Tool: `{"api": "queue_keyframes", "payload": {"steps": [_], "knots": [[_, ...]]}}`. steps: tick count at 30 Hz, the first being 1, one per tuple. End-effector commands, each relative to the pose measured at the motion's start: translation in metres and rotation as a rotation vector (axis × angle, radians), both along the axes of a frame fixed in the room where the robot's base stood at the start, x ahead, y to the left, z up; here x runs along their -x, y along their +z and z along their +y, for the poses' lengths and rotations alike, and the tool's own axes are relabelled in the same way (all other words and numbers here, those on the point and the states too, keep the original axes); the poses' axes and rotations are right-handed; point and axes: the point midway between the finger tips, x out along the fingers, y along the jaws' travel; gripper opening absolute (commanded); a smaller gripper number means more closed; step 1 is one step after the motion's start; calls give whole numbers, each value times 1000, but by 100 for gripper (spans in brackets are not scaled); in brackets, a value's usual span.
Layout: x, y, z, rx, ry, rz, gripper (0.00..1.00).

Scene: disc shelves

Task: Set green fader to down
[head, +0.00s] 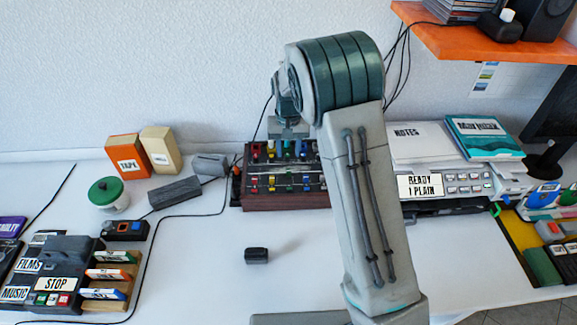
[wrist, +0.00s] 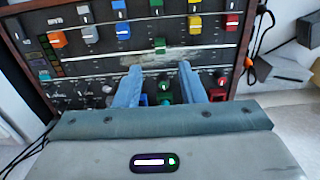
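The mixer panel (head: 284,185) with coloured faders stands at the back of the white table, under my gripper. My gripper (wrist: 160,67) is open, with two blue fingers spread apart. The green fader shows just beyond the gap between the fingertips, and I see nothing held. A green knob (wrist: 166,102) and other knobs show between the fingers. In the head view, my gripper (head: 289,148) hangs over the panel, partly hidden.
A label printer (head: 440,187) stands to the right of the panel. A small black block (head: 257,256) lies in front on clear table.

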Motion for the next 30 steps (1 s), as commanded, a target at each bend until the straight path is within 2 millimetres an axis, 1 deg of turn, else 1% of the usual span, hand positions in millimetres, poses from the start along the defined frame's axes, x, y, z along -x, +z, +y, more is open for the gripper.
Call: {"api": "queue_keyframes", "payload": {"steps": [1,6,9,12,17,25,26,27,29,30], "knots": [[1,-11,0,1,0,5,36],[1,-46,0,1,-1,3,36],[1,-61,0,0,-1,2,36],[0,-72,0,-1,-1,0,36],[0,-81,0,-1,-1,-1,36],[0,-82,0,-1,-1,-2,36],[0,-82,0,-1,-1,-2,28],[0,-82,0,-1,-1,-2,17],[0,-82,0,-1,-1,-2,0],[0,-82,0,-1,-1,-1,0]]}}
